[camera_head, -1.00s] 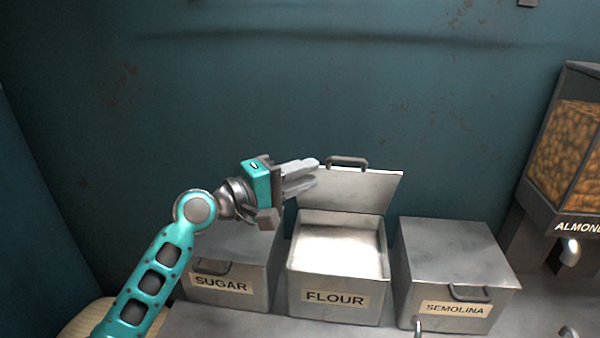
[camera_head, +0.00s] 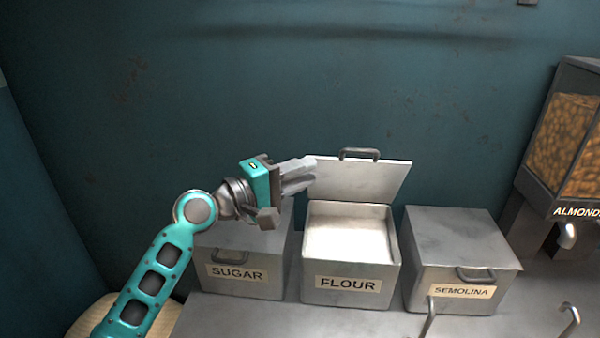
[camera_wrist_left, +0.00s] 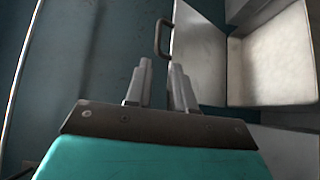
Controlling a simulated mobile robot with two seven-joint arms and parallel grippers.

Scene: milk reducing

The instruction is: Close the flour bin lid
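The flour bin (camera_head: 350,270) is a grey metal box labelled FLOUR, with pale flour inside. Its lid (camera_head: 365,181) stands raised at the back, tilted up, with a dark handle (camera_head: 360,152) on its upper edge. My left gripper (camera_head: 312,170) is at the lid's left edge, overlapping it in the head view; contact cannot be told. In the left wrist view, its two fingers (camera_wrist_left: 160,72) are parted with an empty gap, and the lid (camera_wrist_left: 198,55) and handle (camera_wrist_left: 160,36) lie just ahead and right. My right gripper is not in view.
The closed sugar bin (camera_head: 245,270) stands left of the flour bin, partly behind my left arm. The closed semolina bin (camera_head: 460,255) stands right. An almond dispenser (camera_head: 565,140) is at the far right. The wall (camera_head: 250,90) is close behind the bins.

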